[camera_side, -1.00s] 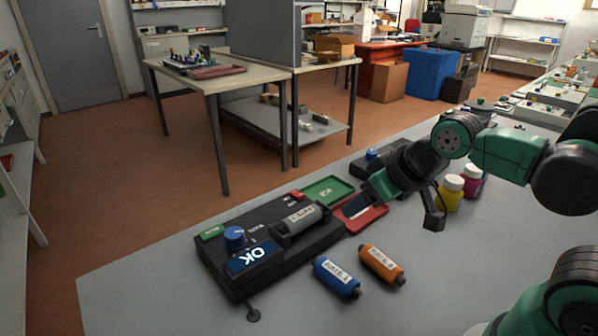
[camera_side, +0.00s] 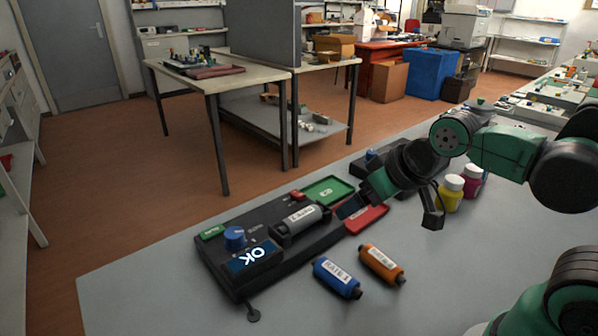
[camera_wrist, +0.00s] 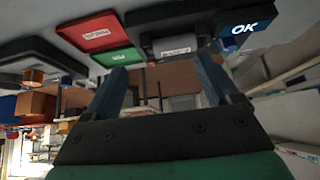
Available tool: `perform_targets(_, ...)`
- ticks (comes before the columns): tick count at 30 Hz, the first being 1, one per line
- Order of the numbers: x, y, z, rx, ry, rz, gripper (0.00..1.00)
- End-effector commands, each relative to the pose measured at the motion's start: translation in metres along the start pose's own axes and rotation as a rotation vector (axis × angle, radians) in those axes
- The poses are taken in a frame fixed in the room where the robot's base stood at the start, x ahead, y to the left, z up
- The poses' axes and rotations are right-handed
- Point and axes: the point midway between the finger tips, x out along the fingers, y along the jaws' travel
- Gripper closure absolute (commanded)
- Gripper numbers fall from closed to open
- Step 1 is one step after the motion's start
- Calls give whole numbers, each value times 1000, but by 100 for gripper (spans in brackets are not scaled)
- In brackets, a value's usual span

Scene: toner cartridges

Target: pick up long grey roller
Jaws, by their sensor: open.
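The long grey roller (camera_side: 301,220) lies in the slot of the black device (camera_side: 222,264), with a white label facing up. In the wrist view the roller (camera_wrist: 174,47) shows beyond the fingertips, between the two fingers. My gripper (camera_side: 347,207) is to the right of the device in the side view, above the red tray's left edge. In the wrist view my gripper (camera_wrist: 162,82) is open, with nothing between its fingers. It is apart from the roller.
A blue cartridge (camera_side: 337,278) and an orange cartridge (camera_side: 382,264) lie in front of the device. A green tray (camera_side: 327,191) and a red tray (camera_side: 368,219) sit beside it. Yellow (camera_side: 449,195) and magenta (camera_side: 472,183) bottles stand near my arm.

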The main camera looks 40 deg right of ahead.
Motion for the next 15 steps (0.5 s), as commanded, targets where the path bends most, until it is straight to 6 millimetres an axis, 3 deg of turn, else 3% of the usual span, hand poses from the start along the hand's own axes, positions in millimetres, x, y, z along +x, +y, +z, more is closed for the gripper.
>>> perform_targets(8,9,-8,-33,375,-165,74,18)
perform_targets(15,44,-21,-63,867,-299,303,18)
